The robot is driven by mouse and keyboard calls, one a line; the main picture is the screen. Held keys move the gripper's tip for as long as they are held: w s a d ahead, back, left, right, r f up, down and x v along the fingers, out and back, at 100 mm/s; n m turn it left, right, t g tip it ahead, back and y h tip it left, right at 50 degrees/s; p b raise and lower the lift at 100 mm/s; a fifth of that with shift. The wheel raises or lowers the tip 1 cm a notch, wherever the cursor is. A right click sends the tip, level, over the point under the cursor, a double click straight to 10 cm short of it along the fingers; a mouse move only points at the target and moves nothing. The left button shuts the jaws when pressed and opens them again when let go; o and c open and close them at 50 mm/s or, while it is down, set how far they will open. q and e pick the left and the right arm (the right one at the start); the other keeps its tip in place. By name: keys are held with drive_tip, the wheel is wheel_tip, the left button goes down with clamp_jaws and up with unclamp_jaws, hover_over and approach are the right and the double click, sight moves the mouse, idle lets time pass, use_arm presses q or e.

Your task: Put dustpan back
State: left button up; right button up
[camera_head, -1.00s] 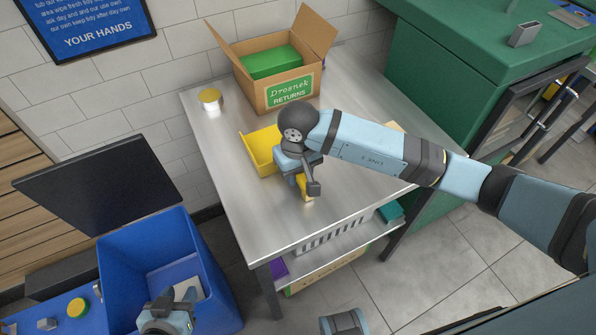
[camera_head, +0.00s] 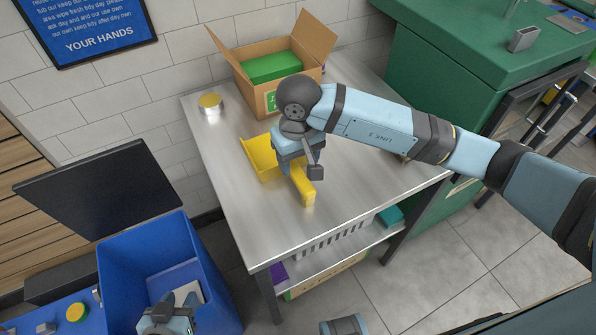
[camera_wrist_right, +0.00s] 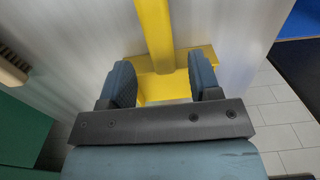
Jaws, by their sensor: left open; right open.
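The yellow dustpan (camera_head: 260,158) lies on the steel table (camera_head: 225,185), its handle (camera_head: 308,195) pointing to the table's front. My right gripper (camera_head: 300,165) is over the dustpan where the handle meets the pan and hides part of it. In the right wrist view, my right gripper (camera_wrist_right: 162,82) is open, with one finger on each side of the yellow dustpan (camera_wrist_right: 155,35). I cannot tell whether the fingers touch it. My left gripper (camera_head: 182,298) is open and empty, low in the head view in front of the blue bin (camera_head: 150,245).
A cardboard returns box (camera_head: 258,98) holding a green block and a round tin (camera_head: 210,103) stand at the table's back. A bristled thing (camera_wrist_right: 12,68) shows at the left of the wrist view. A green counter (camera_head: 425,60) stands right. The table's front left is clear.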

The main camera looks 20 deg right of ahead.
wheel_tip(320, 180, up, 5)
drive_tip(key=shift+r, duration=0.15)
drive_tip(key=shift+s, duration=0.1)
idle(0.5)
